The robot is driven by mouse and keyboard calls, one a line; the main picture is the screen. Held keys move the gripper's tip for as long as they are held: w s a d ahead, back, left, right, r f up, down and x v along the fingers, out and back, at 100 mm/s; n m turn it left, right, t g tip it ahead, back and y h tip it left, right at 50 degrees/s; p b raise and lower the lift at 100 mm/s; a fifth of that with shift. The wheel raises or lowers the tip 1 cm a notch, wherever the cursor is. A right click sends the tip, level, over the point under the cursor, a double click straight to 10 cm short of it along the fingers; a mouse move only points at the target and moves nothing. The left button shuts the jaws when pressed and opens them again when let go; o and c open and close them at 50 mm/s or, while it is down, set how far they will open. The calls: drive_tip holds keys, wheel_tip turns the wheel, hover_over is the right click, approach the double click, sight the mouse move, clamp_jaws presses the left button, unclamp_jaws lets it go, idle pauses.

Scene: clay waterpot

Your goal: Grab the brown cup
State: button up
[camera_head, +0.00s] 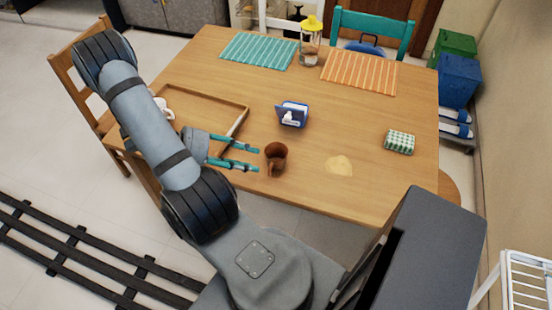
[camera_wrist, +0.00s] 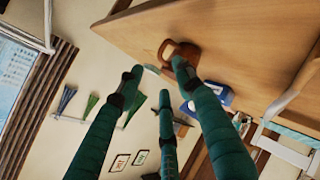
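The brown cup (camera_head: 276,157) stands upright on the wooden table (camera_head: 330,200) near its front edge. In the wrist view the brown cup (camera_wrist: 184,54) shows just beyond the fingertips, with its handle at the left. My gripper (camera_head: 250,160) is just left of the cup, with its teal fingers pointing right at it. In the wrist view my gripper (camera_wrist: 160,75) has its fingers spread, with nothing between them. One fingertip overlaps the cup's lower edge in that view; I cannot tell if it touches.
A wooden tray (camera_head: 215,97) with a white cup (camera_head: 164,108) lies left of the brown cup. A blue-and-white holder (camera_head: 292,114) stands behind it. A pale spill (camera_head: 339,165) and a green checkered item (camera_head: 400,142) are to the right. A yellow-lidded jar (camera_head: 310,45) stands farther back.

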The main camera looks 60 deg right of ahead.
sight(271, 166)
drive_tip(key=p+x, duration=0.1)
drive_tip(key=x, duration=0.5)
drive_tip(key=shift+s+f, duration=0.15)
drive_tip(key=shift+s, duration=0.05)
drive_tip(key=shift+d, duration=0.1)
drive_tip(key=shift+c, duration=0.8)
drive_tip(key=c, duration=0.7)
clamp_jaws()
